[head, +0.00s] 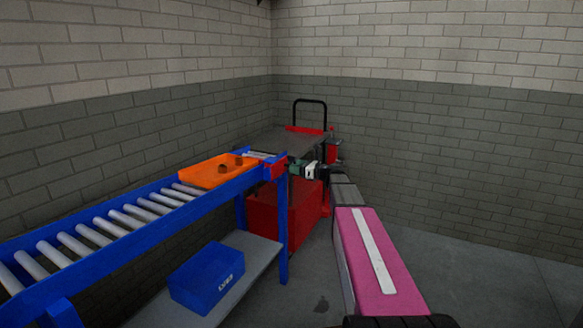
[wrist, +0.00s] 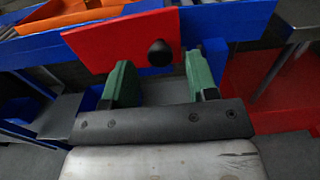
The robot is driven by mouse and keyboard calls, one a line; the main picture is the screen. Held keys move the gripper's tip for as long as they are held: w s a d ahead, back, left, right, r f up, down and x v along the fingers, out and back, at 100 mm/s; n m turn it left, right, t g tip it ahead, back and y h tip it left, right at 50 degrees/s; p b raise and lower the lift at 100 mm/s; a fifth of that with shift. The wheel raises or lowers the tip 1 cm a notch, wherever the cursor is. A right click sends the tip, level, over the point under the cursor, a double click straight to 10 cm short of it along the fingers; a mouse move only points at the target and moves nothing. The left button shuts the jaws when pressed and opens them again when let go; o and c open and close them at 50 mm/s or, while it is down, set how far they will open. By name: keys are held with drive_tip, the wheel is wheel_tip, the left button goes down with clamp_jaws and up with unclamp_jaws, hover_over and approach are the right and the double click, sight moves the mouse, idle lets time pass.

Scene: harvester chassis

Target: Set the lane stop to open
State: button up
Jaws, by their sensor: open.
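The lane stop is a red plate (wrist: 110,42) with a round black knob (wrist: 160,53), mounted on the blue end of the roller conveyor (head: 130,238). In the head view my gripper (head: 303,168) is just right of the plate, and the knob cannot be made out.
An orange tray (head: 205,174) with small brown pieces sits on the rollers near the stop. A blue bin (head: 207,278) stands on the lower shelf. A red cabinet (head: 280,208) and a cart with a black handle (head: 310,102) stand behind. The floor at right is clear.

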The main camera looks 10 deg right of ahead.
drive_tip(key=shift+x, duration=1.45)
clamp_jaws()
drive_tip(key=v, duration=1)
drive_tip(key=shift+s+d, duration=0.15)
drive_tip(key=shift+d, duration=0.05)
unclamp_jaws()
drive_tip(key=v, duration=1)
drive_tip(key=shift+s+d, duration=0.3)
